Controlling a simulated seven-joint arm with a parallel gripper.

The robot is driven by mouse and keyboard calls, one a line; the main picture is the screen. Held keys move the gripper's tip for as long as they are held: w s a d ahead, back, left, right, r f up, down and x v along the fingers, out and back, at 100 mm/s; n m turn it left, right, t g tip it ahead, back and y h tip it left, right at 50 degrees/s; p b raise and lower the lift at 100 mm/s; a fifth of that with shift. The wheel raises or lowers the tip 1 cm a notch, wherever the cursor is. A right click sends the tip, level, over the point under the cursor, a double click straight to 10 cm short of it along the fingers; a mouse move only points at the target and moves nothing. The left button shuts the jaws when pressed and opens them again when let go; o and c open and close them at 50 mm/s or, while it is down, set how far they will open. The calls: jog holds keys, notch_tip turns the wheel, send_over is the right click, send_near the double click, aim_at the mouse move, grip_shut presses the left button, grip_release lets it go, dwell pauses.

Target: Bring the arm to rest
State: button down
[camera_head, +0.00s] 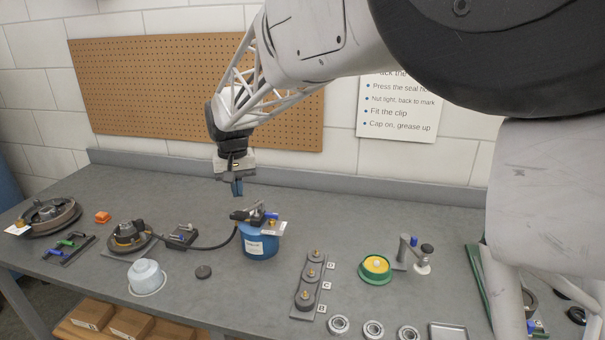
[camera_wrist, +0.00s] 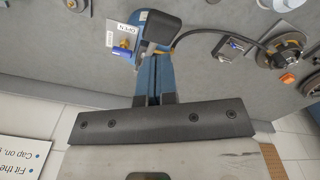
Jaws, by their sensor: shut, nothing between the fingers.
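My gripper (camera_head: 237,188) hangs over the back of the grey workbench, fingers pointing down. Its blue fingers are shut with nothing between them. In the wrist view the shut fingers (camera_wrist: 154,85) point toward the blue canister, which they partly overlap. In the head view the blue canister (camera_head: 260,245) stands upright below and a little right of the gripper, with a black and silver fitting (camera_head: 258,214) on top. The gripper appears apart from it. My arm reaches in from the upper right.
A hose runs from the canister to a hub (camera_head: 129,236). A pegboard (camera_head: 150,90) is on the wall behind.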

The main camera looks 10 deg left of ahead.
jog(key=shift+d, duration=0.15)
jog(key=s+d+r+m+t, duration=0.1)
jog(key=s+d+r+m, duration=0.2)
jog(key=d, duration=1.2)
jog(key=s+d+r, duration=0.3)
jog(key=s+d, duration=0.2)
jog(key=d, duration=1)
jog(key=s+d+f+m, duration=0.1)
jog(key=s+d+f, duration=0.2)
jog(key=s+d, duration=0.7)
jog(key=s+d+f+m+t, duration=0.1)
jog(key=s+d+f+m, duration=0.1)
jog(key=s+d, duration=0.8)
jog(key=shift+s+f+t, duration=0.3)
jog(key=shift+s+f, duration=0.3)
jog(key=shift+s, duration=0.25)
